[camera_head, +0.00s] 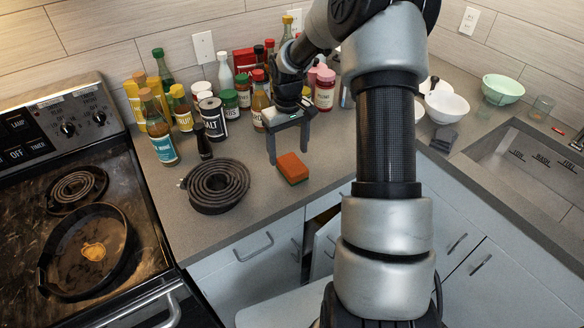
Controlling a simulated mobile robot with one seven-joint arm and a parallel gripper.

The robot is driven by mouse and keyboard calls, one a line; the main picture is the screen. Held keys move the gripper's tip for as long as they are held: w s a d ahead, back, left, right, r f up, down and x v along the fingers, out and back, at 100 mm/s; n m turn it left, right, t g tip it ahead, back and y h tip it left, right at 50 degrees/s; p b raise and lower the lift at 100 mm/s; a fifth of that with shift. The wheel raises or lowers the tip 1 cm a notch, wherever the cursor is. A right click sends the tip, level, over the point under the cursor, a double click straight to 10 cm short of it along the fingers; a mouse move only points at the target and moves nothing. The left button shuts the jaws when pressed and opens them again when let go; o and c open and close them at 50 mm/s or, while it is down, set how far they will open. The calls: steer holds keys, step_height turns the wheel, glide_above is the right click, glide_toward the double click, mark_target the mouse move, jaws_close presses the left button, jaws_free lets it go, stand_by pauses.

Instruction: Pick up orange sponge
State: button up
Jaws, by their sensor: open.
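The orange sponge (292,168) is a small block with a green layer at its lower edge. It lies on the grey counter near the front edge, to the right of the black coil. My gripper (288,158) points down at the counter with its two fingers apart. It is open and empty. Its fingertips are just behind the sponge in the picture; how high they are above the counter I cannot tell.
A black coil burner (216,186) lies left of the sponge. Several bottles and jars, including a salt jar (212,118), crowd the counter behind. The stove (70,230) is at left. White bowls (446,106) and a sink (530,165) are at right. An open drawer is below.

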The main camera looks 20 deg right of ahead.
mark_target(292, 164)
steer(key=shift+s+d+f+p, duration=0.1)
steer(key=shift+d+f, duration=0.05)
steer(key=shift+f, duration=0.8)
steer(key=shift+s+d+f+p, duration=0.1)
steer(key=shift+d+f+p, duration=0.05)
steer(key=shift+f, duration=0.85)
steer(key=shift+s+d+f+p, duration=0.1)
steer(key=shift+d+f, duration=0.05)
steer(key=shift+f, duration=0.8)
steer(key=c, duration=1.1)
step_height(292, 164, up, 10)
steer(key=shift+r, duration=0.1)
steer(key=shift+c, duration=0.2)
